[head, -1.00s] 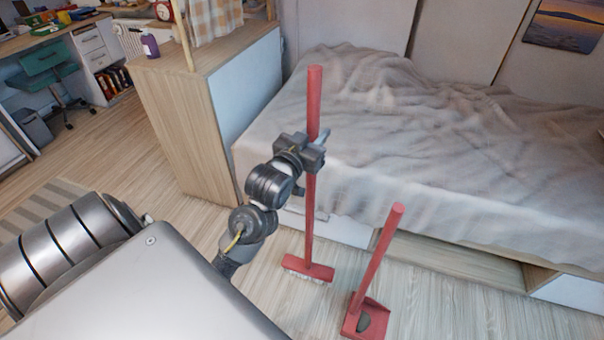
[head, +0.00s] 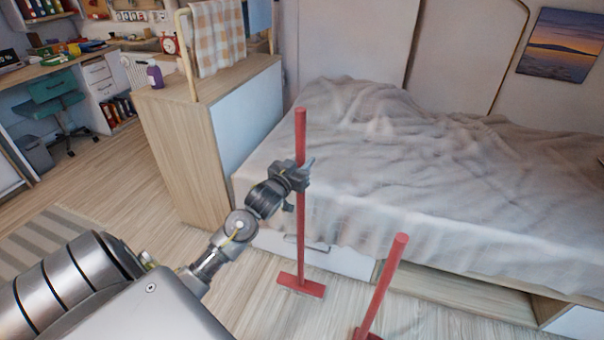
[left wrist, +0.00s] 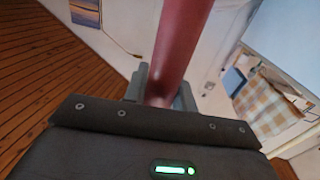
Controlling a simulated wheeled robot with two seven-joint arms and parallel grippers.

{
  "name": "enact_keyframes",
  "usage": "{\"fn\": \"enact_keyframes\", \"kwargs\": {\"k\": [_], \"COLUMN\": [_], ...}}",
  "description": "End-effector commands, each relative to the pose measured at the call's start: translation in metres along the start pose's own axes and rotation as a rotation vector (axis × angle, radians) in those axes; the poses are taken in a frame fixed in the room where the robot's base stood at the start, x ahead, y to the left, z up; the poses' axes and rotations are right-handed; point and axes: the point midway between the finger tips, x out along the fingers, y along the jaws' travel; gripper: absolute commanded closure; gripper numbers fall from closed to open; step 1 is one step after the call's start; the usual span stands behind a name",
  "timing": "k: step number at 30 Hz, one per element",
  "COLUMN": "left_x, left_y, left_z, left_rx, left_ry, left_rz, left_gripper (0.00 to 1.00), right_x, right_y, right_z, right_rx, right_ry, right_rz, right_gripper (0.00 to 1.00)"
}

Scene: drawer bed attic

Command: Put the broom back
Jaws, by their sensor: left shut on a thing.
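The red broom (head: 301,225) stands nearly upright in the head view, its wide head at the floor in front of the bed. My left gripper (head: 304,172) is shut on the upper part of its handle. In the left wrist view the red handle (left wrist: 181,45) runs up between the fingers of the left gripper (left wrist: 160,92). A red dustpan handle (head: 383,283) stands to the right of the broom, apart from it; its pan is mostly cut off by the bottom edge. My right gripper is not in view.
The bed (head: 400,190) with a grey blanket is behind the broom. A wooden cabinet (head: 175,155) with a towel rail stands to the left of the bed. A desk and teal chair (head: 50,95) are far left. Wooden floor is clear between cabinet and desk.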

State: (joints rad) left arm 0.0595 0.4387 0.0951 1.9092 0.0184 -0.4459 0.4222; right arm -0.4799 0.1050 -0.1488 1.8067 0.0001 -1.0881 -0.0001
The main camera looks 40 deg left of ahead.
Motion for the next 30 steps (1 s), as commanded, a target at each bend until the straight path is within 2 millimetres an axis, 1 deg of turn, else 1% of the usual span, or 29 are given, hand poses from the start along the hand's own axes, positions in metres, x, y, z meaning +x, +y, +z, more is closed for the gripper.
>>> {"fn": "enact_keyframes", "kwargs": {"k": [3, 8, 11, 18, 22, 29, 30], "left_x": [0.005, 0.006, 0.008, 0.008, 0.008, 0.008, 0.008], "left_y": [-0.004, -0.005, -0.008, -0.009, -0.009, -0.009, -0.009], "left_z": [0.006, 0.008, 0.012, 0.044, 0.045, 0.047, 0.048], "left_rx": [0.001, 0.001, 0.001, 0.0, 0.001, 0.001, 0.001], "left_ry": [0.004, 0.004, 0.002, 0.0, 0.003, 0.003, 0.0], "left_rz": [0.0, 0.001, 0.0, 0.001, 0.001, 0.0, 0.0], "left_gripper": [1.0, 1.0, 1.0, 1.0, 1.0, 1.0, 0.71], "right_x": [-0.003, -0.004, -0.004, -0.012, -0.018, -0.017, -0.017], "right_y": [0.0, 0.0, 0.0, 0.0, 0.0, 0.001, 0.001], "right_z": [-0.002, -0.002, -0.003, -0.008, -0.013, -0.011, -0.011], "right_rx": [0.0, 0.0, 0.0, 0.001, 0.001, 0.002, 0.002], "right_ry": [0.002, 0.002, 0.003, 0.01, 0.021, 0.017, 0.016], "right_rz": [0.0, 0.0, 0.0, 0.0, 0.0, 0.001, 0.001], "right_gripper": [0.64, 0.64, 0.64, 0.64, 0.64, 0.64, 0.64]}}
